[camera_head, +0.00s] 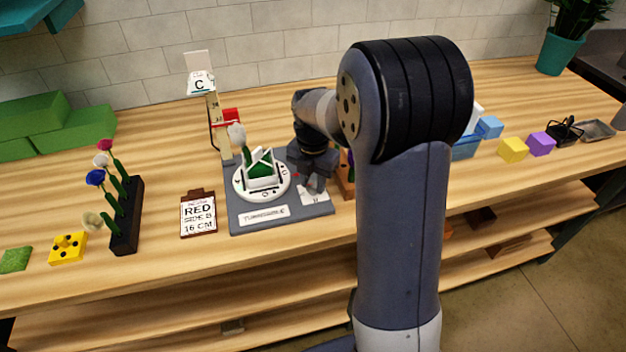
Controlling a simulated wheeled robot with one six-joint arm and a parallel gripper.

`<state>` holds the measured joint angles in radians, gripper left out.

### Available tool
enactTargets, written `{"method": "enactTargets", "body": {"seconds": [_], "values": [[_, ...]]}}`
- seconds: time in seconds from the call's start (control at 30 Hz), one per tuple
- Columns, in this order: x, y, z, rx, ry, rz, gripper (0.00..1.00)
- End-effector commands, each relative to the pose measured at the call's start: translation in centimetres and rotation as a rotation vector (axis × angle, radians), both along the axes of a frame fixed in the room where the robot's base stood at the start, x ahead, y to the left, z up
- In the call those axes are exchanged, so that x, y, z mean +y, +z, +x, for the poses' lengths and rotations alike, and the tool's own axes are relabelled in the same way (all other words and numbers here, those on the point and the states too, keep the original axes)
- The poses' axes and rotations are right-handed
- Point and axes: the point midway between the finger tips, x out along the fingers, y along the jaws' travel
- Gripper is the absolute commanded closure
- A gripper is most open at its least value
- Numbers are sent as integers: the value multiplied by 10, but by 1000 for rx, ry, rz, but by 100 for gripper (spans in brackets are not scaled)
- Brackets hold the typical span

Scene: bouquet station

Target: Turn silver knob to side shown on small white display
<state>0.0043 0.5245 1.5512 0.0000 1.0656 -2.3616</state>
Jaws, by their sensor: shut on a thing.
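My gripper (316,184) points down at the right side of the grey turntable base (240,217). It is shut at the spot of the silver knob, which its fingers and wrist hide almost fully. A small white plate (314,198) lies by the fingers; its mark is too small to read. A white sign (199,83) with the letter C tops the post behind the base. The round white turntable (247,190) carries a green and white holder (262,170) with a pale flower (237,134) standing in it.
A clipboard (198,214) reading "RED SIDE B 16 CM" lies left of the base. A black rack (126,228) holds several flowers farther left. A wooden block (345,178) stands close to the right of my gripper. My arm hides part of the table.

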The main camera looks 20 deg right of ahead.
Motion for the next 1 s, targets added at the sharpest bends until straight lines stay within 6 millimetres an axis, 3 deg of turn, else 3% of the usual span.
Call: {"method": "enactTargets", "body": {"seconds": [0.03,0.07,0.3,0.67,1.0], "values": [[0,0,0,-1,0,1,94],[0,0,0,-1,0,1,69],[0,0,0,0,-1,0,50],[0,10,1,-3,-1,0,50],[0,75,1,-5,-1,-1,50]]}}
